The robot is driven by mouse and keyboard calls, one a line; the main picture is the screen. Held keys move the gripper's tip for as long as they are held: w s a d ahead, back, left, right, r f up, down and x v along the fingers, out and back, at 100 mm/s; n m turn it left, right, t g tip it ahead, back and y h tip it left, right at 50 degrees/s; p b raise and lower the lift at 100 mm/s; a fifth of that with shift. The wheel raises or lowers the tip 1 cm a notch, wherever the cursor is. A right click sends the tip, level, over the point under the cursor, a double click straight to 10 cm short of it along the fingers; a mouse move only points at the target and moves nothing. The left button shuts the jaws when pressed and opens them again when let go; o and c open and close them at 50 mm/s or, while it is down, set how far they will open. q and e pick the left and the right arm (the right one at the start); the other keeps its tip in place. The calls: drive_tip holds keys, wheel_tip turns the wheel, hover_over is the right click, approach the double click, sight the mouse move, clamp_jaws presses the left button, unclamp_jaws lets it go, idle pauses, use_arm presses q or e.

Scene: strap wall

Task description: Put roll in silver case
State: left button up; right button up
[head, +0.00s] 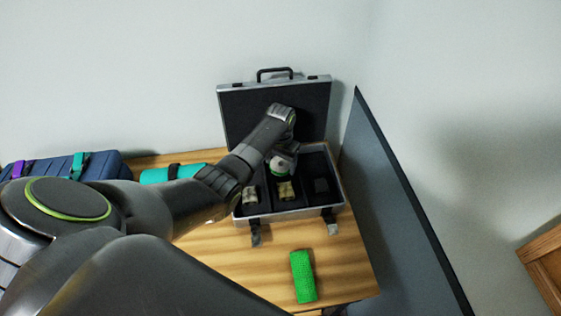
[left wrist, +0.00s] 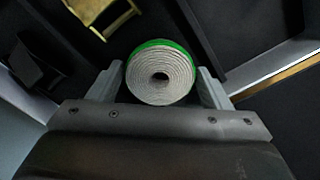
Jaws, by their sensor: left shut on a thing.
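The silver case (head: 281,215) stands open on the wooden table, its dark-lined lid upright at the back. Its dark inside is split into compartments by dividers. My left gripper (head: 283,163) reaches over the middle of the case. It is shut on the roll (left wrist: 160,77), a pale wound coil with a green outer edge, seen end-on between both fingers in the left wrist view. In the head view the roll is small and partly hidden by my gripper. I cannot tell whether it touches the case floor. My right gripper is not in view.
Patterned tan pieces (head: 250,193) lie in the left and middle compartments; a dark piece (head: 321,185) is in the right one. A green block (head: 303,276) lies in front. A teal roll (head: 172,173) and blue case (head: 65,168) are left. A grey panel (head: 400,205) stands right.

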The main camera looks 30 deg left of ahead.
sight(281, 163)
use_arm(q)
drive_tip(key=shift+f, duration=0.15)
drive_tip(key=o, duration=0.4)
wheel_tip(281, 163, up, 12)
drive_tip(key=shift+r+b, duration=0.2)
drive_tip(key=shift+b, duration=0.4)
idle(0.3)
